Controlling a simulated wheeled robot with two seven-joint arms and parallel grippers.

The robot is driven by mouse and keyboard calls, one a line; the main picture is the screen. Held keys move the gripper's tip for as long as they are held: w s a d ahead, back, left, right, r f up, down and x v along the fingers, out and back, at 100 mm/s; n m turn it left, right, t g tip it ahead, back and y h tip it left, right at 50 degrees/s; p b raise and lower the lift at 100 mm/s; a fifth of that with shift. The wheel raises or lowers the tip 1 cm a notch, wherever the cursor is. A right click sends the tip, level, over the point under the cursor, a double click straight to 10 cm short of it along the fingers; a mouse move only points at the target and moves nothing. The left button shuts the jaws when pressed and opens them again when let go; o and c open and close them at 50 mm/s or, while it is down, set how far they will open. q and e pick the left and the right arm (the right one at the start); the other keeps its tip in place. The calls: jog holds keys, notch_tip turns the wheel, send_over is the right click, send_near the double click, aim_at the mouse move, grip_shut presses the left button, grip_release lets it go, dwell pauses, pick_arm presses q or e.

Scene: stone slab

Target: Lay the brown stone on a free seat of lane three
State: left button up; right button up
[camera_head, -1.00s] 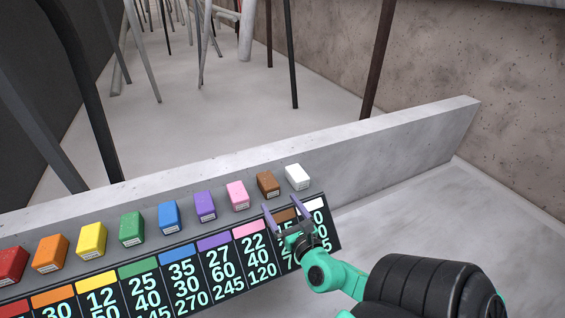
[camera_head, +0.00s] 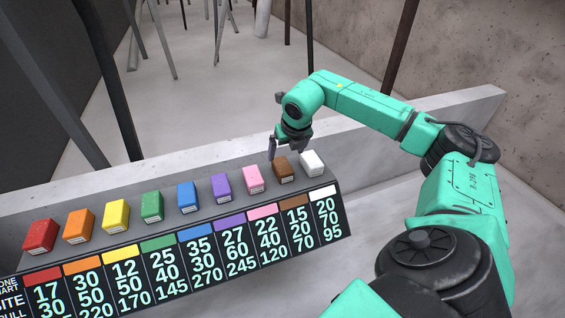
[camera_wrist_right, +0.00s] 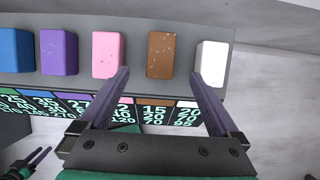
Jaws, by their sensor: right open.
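The brown stone (camera_head: 283,170) stands in the row of coloured stones on the grey ledge, between the pink and white ones. It also shows in the right wrist view (camera_wrist_right: 160,55). My right gripper (camera_head: 287,152) is open, just above and behind the brown stone in the head view. In the right wrist view its fingertips (camera_wrist_right: 160,76) lie either side of the brown stone's near end, with nothing gripped. My left gripper (camera_wrist_right: 30,163) seems to show as a small dark shape at the lower left there; its jaws are unclear. No seat of lane three is visible.
The white stone (camera_head: 313,162) and pink stone (camera_head: 254,179) stand close on either side. Several more coloured stones run left along the ledge. A number chart (camera_head: 205,252) slopes down in front. A low grey wall (camera_head: 400,122) stands behind.

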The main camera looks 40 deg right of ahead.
aim_at(282, 164)
jog(key=b+x, duration=0.1)
jog(key=x, duration=0.9)
jog(key=shift+s+b, duration=0.1)
jog(key=shift+b, duration=0.2)
jog(key=shift+w+d+f, duration=0.1)
jog(key=shift+w+f, duration=0.1)
jog(key=shift+f, duration=0.15)
jog(key=shift+r, duration=0.1)
grip_shut()
pick_arm(q)
notch_tip(282, 164, up, 5)
pick_arm(e)
jog(key=shift+r, duration=0.5)
pick_arm(q)
notch_tip(282, 164, down, 10)
jog(key=s+a+p, duration=0.1)
jog(key=s+p, duration=0.1)
jog(key=p, duration=0.2)
jog(key=shift+s+a+r, duration=0.2)
pick_arm(e)
notch_tip(282, 164, up, 19)
